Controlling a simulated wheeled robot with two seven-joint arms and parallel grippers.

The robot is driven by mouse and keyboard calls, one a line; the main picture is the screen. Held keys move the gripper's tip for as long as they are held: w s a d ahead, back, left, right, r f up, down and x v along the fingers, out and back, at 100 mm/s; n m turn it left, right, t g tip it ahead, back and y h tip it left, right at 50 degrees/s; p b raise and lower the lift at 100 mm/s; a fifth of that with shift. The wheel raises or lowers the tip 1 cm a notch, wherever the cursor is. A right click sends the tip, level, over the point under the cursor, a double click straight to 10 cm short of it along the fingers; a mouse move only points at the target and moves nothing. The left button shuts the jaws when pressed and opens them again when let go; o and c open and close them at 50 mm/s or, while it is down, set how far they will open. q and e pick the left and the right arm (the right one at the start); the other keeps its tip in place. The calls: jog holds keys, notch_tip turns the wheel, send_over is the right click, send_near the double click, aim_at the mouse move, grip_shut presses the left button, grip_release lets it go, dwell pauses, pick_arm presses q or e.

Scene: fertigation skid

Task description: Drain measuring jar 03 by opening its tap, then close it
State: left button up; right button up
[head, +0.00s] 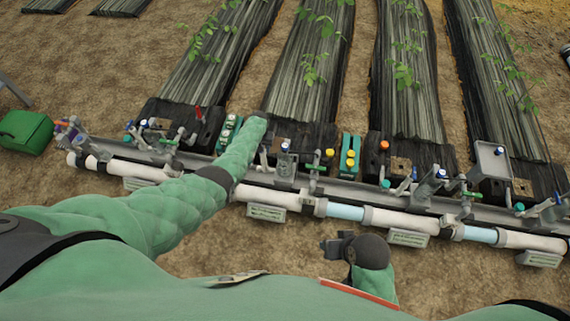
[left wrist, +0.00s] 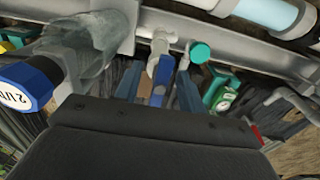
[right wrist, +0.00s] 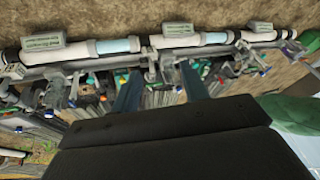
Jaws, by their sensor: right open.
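A clear jar (left wrist: 85,50) with a blue cap (left wrist: 28,82) lies across the upper left of the left wrist view. The marking on its cap is upside down and not clearly readable. A pale valve body (left wrist: 160,45) with a blue lever (left wrist: 161,88) is beside the jar. My left gripper (left wrist: 157,78) has its fingers apart, on either side of the lever, with gaps showing. In the head view my own forearm hides these fingers. My right gripper (head: 330,244) is open and empty, in front of the pipe; its spread fingers show in the right wrist view (right wrist: 160,78).
A white pipe (head: 400,220) with clear blue sections runs along the grey rail (head: 335,186). A yellow-knobbed green block (head: 350,155) stands farther right. Bare soil lies in front.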

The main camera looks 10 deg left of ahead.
pick_arm(q)
notch_tip(320, 180, up, 3)
jog(key=p, duration=0.3)
pick_arm(e)
jog(key=s+d+r+g+h, duration=0.1)
jog(key=s+d+r+g, duration=0.1)
jog(key=d+r, duration=0.4)
pick_arm(q)
notch_tip(320, 180, up, 2)
jog(key=shift+r+p, duration=0.15)
jog(key=shift+p, duration=0.95)
jog(key=shift+r+p, duration=0.75)
jog(key=shift+r, duration=0.05)
notch_tip(320, 180, up, 3)
jog(key=p, duration=0.3)
pick_arm(e)
notch_tip(320, 180, down, 25)
jog(key=d+h, duration=0.1)
jog(key=shift+s+d+m, duration=0.35)
jog(key=shift+d+m, duration=0.05)
jog(key=shift+a+r, duration=0.1)
jog(key=shift+r, duration=0.05)
